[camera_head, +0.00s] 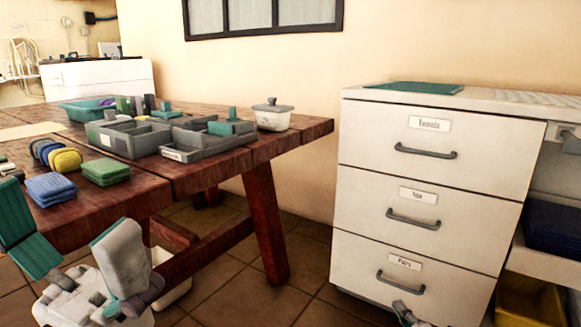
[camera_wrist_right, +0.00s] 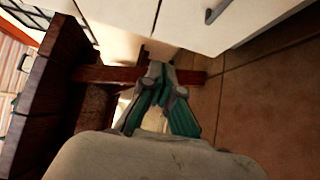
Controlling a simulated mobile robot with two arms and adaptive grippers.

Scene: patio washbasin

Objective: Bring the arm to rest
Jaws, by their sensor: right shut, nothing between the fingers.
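My right gripper (camera_head: 404,313) shows only as a small part at the bottom edge of the head view, in front of the bottom drawer. In the right wrist view the right gripper (camera_wrist_right: 158,77) is shut, its teal-padded fingers together with nothing between them. My left gripper (camera_head: 68,228) is at the lower left of the head view, by the table's front edge. Its fingers are spread wide and it holds nothing.
A wooden table (camera_head: 235,164) carries a grey organizer (camera_head: 119,140), folded cloths (camera_head: 105,172) and a lidded white pot (camera_head: 273,116). A white drawer cabinet (camera_head: 432,165) stands at the right with its drawers closed. Tiled floor (camera_head: 262,302) is clear between them.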

